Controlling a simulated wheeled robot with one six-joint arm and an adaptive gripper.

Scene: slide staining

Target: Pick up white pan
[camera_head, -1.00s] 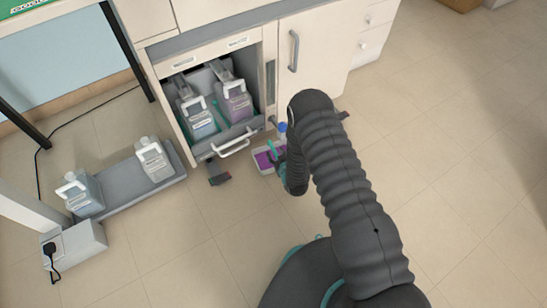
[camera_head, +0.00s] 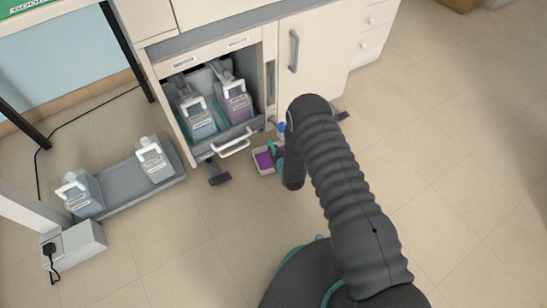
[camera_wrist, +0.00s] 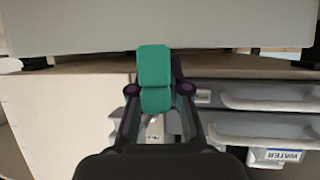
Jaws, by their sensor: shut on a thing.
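I cannot tell whether the pan touches the floor.
An open cabinet drawer with a white handle (camera_head: 234,148) holds a blue-labelled jug (camera_head: 197,117) and a purple jug (camera_head: 236,102). A grey platform (camera_head: 123,184) with two jugs stands at left. A dark foot (camera_head: 219,179) is near the pan.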

